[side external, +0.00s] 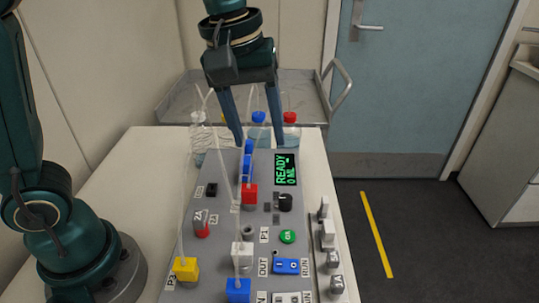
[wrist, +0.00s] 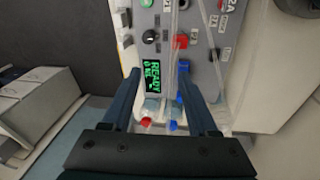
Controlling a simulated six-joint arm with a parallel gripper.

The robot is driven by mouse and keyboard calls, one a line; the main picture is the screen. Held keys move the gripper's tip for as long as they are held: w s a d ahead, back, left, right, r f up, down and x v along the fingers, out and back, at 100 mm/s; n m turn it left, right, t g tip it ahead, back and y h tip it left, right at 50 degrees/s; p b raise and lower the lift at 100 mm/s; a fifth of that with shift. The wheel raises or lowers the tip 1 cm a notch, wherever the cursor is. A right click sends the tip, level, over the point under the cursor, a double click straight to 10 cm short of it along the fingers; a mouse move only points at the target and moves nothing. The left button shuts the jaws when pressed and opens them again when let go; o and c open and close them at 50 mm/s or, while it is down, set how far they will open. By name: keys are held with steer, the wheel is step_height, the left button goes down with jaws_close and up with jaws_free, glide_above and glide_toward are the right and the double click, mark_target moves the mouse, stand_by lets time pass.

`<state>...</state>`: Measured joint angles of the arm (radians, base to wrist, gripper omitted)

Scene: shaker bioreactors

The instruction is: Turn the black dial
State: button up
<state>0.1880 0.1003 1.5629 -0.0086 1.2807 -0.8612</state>
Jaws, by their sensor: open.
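The black dial (side external: 285,202) sits on the grey control panel (side external: 214,241), just below the green READY display (side external: 286,169) in the side view. In the wrist view the dial (wrist: 149,37) is a small black knob with a light pointer mark, above the display (wrist: 152,76). My gripper (side external: 259,142) is open and empty, over the far end of the panel and apart from the dial. In the wrist view the fingers of my gripper (wrist: 159,74) point toward the panel, with the dial beyond their tips.
A red block (side external: 249,194) with a tube stands left of the dial. A green button (side external: 288,236) and a blue switch (side external: 286,266) lie nearer. Bottles with blue (side external: 258,116) and red (side external: 290,116) caps stand behind the panel. Thin tubes cross the panel's left side.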

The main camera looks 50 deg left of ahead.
steer(key=g, duration=0.2)
glide_above(285, 197)
step_height(285, 197, down, 6)
steer(key=shift+w+a+r, duration=0.1)
steer(key=shift+w+r, duration=0.05)
steer(key=shift+r, duration=0.05)
steer(key=shift+s+f+m, duration=0.2)
steer(key=shift+f+m, duration=0.1)
steer(key=shift+f, duration=2.6)
jaws_close()
